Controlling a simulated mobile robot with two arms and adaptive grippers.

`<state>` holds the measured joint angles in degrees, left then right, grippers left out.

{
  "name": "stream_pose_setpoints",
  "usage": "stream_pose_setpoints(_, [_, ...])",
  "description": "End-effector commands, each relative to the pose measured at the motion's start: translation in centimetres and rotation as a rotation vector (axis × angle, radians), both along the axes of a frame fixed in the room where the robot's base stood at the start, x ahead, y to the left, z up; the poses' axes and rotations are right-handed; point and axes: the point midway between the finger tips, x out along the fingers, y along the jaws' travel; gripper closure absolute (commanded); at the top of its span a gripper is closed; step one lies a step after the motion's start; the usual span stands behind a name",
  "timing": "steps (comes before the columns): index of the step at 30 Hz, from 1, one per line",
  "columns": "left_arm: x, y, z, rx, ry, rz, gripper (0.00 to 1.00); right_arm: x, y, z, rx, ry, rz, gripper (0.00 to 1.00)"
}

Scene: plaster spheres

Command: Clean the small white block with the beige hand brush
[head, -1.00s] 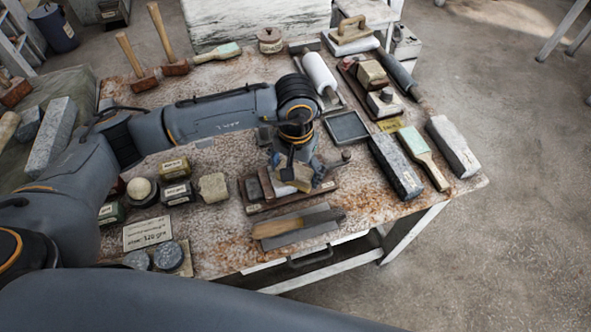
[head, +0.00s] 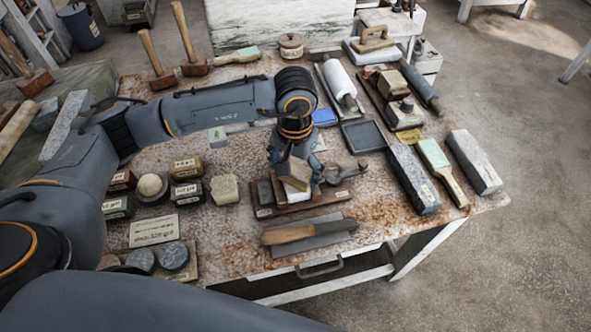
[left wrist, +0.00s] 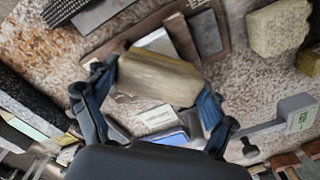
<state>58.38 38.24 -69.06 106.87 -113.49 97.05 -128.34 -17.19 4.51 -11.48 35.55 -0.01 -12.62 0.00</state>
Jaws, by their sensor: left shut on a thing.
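My left gripper (head: 294,168) is shut on a beige block-like thing, which looks like the hand brush (head: 298,172). In the left wrist view, the beige brush (left wrist: 160,77) sits between the two fingers of the left gripper (left wrist: 152,98). A small white block (head: 296,193) shows just below the brush, on a brown wooden rack (head: 330,199). In the left wrist view, part of the white block (left wrist: 157,41) shows past the brush's edge; the brush hides the rest. I cannot tell whether brush and block touch. My right gripper is not in view.
A rough beige lump (head: 225,189) and labelled tins (head: 187,193) stand left of the rack.

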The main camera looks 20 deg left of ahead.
Motion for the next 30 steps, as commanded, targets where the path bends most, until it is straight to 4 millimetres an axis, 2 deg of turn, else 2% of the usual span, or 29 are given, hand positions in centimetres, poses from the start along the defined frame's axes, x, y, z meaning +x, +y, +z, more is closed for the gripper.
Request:
stream_pose_setpoints(4, [-0.2, -1.2, -0.1, -0.001, -0.001, -0.003, 0.41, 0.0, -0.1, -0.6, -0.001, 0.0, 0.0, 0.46])
stream_pose_setpoints(20, [-0.7, -3.8, -0.1, -0.001, 0.0, -0.003, 0.41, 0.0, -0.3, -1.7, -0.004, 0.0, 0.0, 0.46])
stream_pose_setpoints(25, [-0.7, -3.5, -0.1, 0.001, 0.0, 0.0, 0.41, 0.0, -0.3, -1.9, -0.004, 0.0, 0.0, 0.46])
stream_pose_setpoints(30, [-0.4, -2.3, -0.2, 0.001, -0.001, 0.002, 0.41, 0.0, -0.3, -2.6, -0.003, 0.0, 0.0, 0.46])
